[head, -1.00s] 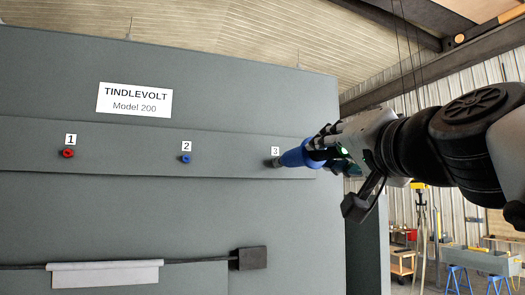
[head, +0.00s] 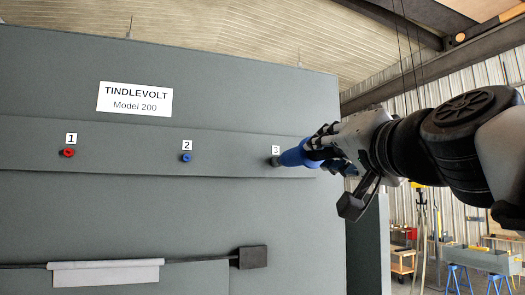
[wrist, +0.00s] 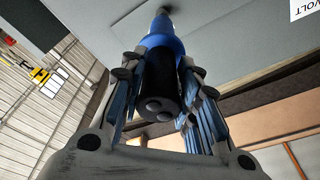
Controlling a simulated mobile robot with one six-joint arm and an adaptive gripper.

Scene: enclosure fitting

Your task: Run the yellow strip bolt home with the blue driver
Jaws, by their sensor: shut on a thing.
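My gripper (head: 317,150) is shut on the blue driver (head: 293,157) at the right end of the strip. The wrist view shows the driver's blue body (wrist: 163,42) and black rear end between the two fingers of my gripper (wrist: 157,72). The driver's dark nose (head: 275,161) is at the strip just below label 3, and appears to touch it. No yellow bolt shows in either view; whatever sits at position 3 is hidden by the nose. The grey strip (head: 110,155) runs across the cabinet front.
A red bolt (head: 68,153) sits under label 1 and a blue bolt (head: 186,158) under label 2. Below, a dark rod with a block (head: 252,257) and a pale flap (head: 105,273) are on the grey cabinet (head: 200,210). Sawhorses (head: 458,278) stand far off right.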

